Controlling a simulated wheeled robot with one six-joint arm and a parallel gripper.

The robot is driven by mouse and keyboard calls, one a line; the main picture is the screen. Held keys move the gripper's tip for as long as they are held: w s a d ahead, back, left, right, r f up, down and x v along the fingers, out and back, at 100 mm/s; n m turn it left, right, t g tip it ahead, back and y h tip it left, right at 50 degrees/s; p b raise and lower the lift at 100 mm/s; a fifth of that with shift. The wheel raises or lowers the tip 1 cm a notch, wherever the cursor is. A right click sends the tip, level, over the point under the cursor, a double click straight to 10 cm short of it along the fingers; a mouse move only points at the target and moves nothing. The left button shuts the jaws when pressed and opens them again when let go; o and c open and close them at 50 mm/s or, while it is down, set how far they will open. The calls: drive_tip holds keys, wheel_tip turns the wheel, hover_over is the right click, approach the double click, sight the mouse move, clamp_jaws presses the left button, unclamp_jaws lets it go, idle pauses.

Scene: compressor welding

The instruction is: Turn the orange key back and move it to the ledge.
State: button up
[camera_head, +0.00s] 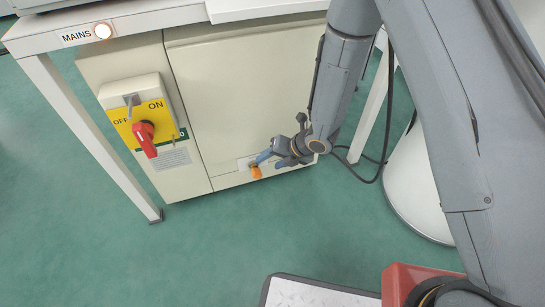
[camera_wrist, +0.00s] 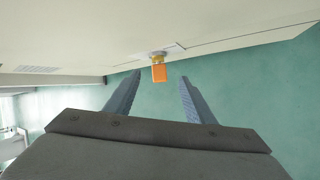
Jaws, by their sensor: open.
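The orange key (camera_head: 256,172) sits in a lock low on the front of the beige cabinet (camera_head: 235,90). In the wrist view the orange key (camera_wrist: 159,73) hangs from a brass-coloured lock (camera_wrist: 157,56) on a light plate. My gripper (camera_head: 260,160) is at the key in the head view. In the wrist view my gripper (camera_wrist: 160,78) is open, with one finger on each side of the key's line. Gaps show between the key and both fingers. I cannot tell which surface in view is the ledge.
A red rotary switch handle (camera_head: 145,138) on a yellow ON/OFF plate is at the cabinet's left. A white table top (camera_head: 150,17) with a MAINS label and lit lamp (camera_head: 103,31) is above. A white round container (camera_head: 415,185) stands right.

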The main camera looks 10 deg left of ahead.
sight(257, 169)
drive_tip(key=shift+s+b+x, duration=0.15)
drive_tip(key=shift+b+x, duration=0.65)
drive_tip(key=shift+x, duration=1.3)
drive_tip(key=shift+s+b+x, duration=0.1)
drive_tip(key=shift+b+x, duration=0.65)
drive_tip(key=shift+x, duration=1.4)
drive_tip(key=shift+c, duration=0.2)
clamp_jaws()
drive_tip(key=shift+o, duration=0.2)
unclamp_jaws()
drive_tip(key=p+v, duration=0.3)
drive_tip(key=v, duration=0.4)
drive_tip(key=shift+d+r, duration=0.25)
drive_tip(key=shift+d, duration=0.05)
